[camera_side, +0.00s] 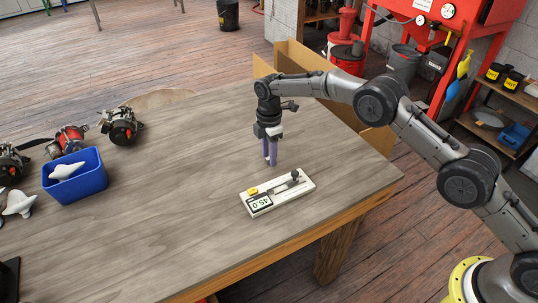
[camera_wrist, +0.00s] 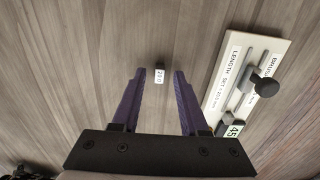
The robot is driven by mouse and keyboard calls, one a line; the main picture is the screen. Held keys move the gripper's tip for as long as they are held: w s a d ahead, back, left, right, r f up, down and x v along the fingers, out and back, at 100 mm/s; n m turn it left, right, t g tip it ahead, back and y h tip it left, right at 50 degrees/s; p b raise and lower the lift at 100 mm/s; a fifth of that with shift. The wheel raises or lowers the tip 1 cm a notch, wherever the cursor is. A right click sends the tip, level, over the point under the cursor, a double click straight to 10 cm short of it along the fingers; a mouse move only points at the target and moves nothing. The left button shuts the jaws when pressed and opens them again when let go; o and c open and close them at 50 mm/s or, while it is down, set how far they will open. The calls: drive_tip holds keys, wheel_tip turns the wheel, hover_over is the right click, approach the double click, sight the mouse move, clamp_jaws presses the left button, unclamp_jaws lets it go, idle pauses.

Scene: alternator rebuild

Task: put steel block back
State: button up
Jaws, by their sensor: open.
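A small block (camera_wrist: 159,76) with a dark top and a white label on its side sits on the wooden table (camera_side: 200,150). In the wrist view it lies between the tips of my two purple fingers. I cannot tell whether the fingers reach down around it or hover above it. My gripper (camera_side: 270,163) is open and points down just behind the white gauge board (camera_side: 301,188). The block cannot be made out in the side view.
A blue bin (camera_side: 85,187) holding a white part stands at the left of the table, near several alternator parts (camera_side: 122,127). An open cardboard box (camera_side: 300,58) stands beyond the far edge. The middle of the tabletop is clear.

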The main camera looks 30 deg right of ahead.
wheel_tip(320, 180, up, 12)
drive_tip(key=shift+f, duration=0.2)
drive_tip(key=s+d+r+m+t, duration=0.1)
drive_tip(key=s+d+r+m, duration=0.35)
drive_tip(key=s+r, duration=0.5)
drive_tip(key=s+d+r+m+t, duration=0.2)
drive_tip(key=s+d+r+m, duration=0.2)
drive_tip(key=s+d+r, duration=0.5)
drive_tip(key=s+d+f+m+t, duration=0.1)
drive_tip(key=s+m, duration=0.3)
drive_tip(key=s, duration=0.8)
drive_tip(key=s+d+f+m+t, duration=0.1)
drive_tip(key=s+f+m, duration=0.2)
drive_tip(key=s, duration=1)
drive_tip(key=shift+s+d+m+t, duration=0.3)
drive_tip(key=shift+d+m, duration=0.1)
drive_tip(key=shift+m, duration=0.85)
